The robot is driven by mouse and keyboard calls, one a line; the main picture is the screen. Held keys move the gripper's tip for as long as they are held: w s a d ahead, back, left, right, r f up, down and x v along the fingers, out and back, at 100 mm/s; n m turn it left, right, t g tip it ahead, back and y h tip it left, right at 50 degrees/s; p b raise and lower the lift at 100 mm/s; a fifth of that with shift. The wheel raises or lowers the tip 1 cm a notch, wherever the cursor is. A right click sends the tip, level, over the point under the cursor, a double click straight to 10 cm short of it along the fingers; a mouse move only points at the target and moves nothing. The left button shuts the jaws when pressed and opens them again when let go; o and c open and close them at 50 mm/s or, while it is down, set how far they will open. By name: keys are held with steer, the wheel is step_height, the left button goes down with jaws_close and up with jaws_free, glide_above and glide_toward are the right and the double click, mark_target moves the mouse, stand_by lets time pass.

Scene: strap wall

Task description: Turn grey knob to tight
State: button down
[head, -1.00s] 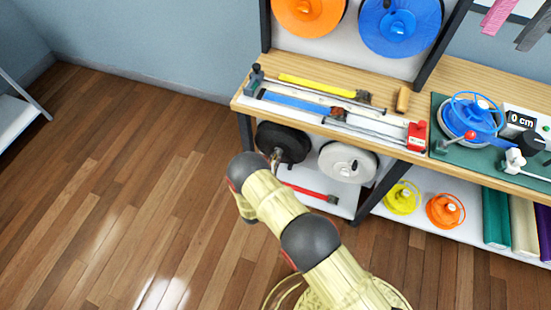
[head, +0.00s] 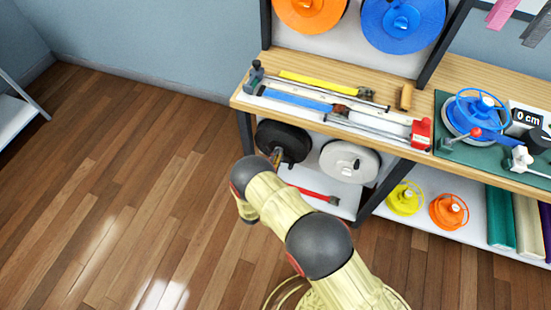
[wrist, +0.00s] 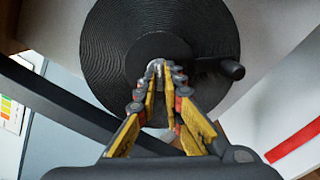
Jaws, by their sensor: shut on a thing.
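A black ribbed reel (head: 290,136) hangs at the left of the panel under the workbench; it fills the middle of the wrist view (wrist: 105,60). At its centre is a small grey knob (wrist: 155,67), mostly hidden by my fingers. My gripper (wrist: 160,78) is shut on this knob, its yellow fingers pointing straight at the hub. In the head view my gripper (head: 276,158) shows small in front of the reel, partly hidden by my arm. No marking for tight is readable.
A side handle (wrist: 232,68) sticks out from the reel near my fingers. A white reel (head: 348,160) and a red strap bar (head: 315,193) are close to the right. The dark bench leg (head: 245,132) stands left. The floor at left is clear.

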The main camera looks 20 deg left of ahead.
steer(key=shift+m+b, duration=1.05)
steer(key=shift+m, duration=2.75)
steer(key=c, duration=1.9)
jaws_free()
steer(key=shift+s, duration=0.15)
steer(key=s, duration=0.7)
steer(key=s+a, duration=0.1)
steer(key=s, duration=0.3)
steer(key=shift+s, duration=0.35)
